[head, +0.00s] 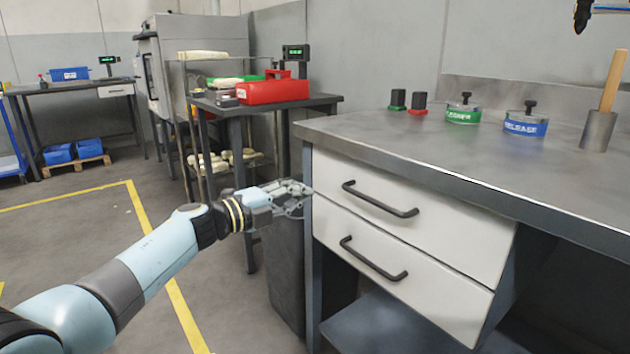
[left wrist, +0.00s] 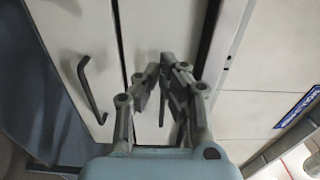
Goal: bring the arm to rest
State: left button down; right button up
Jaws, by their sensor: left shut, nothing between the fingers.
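My left arm comes in from the left in the head view. Its gripper (head: 304,189) is shut and empty, at the left edge of the upper white drawer (head: 410,215) of the workbench. In the left wrist view the fingers (left wrist: 166,75) come together in front of the white drawer fronts (left wrist: 145,30). I cannot tell whether the fingertips touch the drawer. My right gripper does not show; only a dark part of something is at the top right edge of the head view.
The lower drawer (head: 395,262) has a black handle (head: 372,260). On the bench top (head: 400,138) stand a green tin (head: 463,112), a blue tin (head: 526,124) and a grey cup (head: 598,131). A red toolbox (head: 272,91) stands on a dark table behind.

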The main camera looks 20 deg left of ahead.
pick_arm(q)
jog(key=s+a+f+n+g+y+p, duration=0.1)
jog(key=s+a+f+n+y+p, duration=0.3)
jog(key=s+f, duration=0.65)
jog(key=s+a+f+n+g+y, duration=0.1)
jog(key=s+f+n, duration=0.4)
jog(key=s+f, duration=0.5)
jog(key=s+a+f+n+g+y+p, duration=0.1)
jog(key=s+a+f+n+y, duration=0.3)
jog(key=s+f, duration=0.65)
jog(key=s+f+n+g+y, duration=0.1)
jog(key=s+f+n+g, duration=0.2)
jog(key=s, duration=0.9)
jog(key=s+a+f+n+g+y+p, duration=0.1)
jog(key=s+f+n+g, duration=0.3)
jog(key=s, duration=0.9)
jog(key=s+a+f+n+g, duration=0.1)
jog(key=s+f+n+g, duration=0.2)
jog(key=s, duration=1)
jog(key=shift+s+f+n+g+y+p, duration=0.15)
jog(key=shift+f+n+g+y+p, duration=0.35)
jog(key=shift+n, duration=0.6)
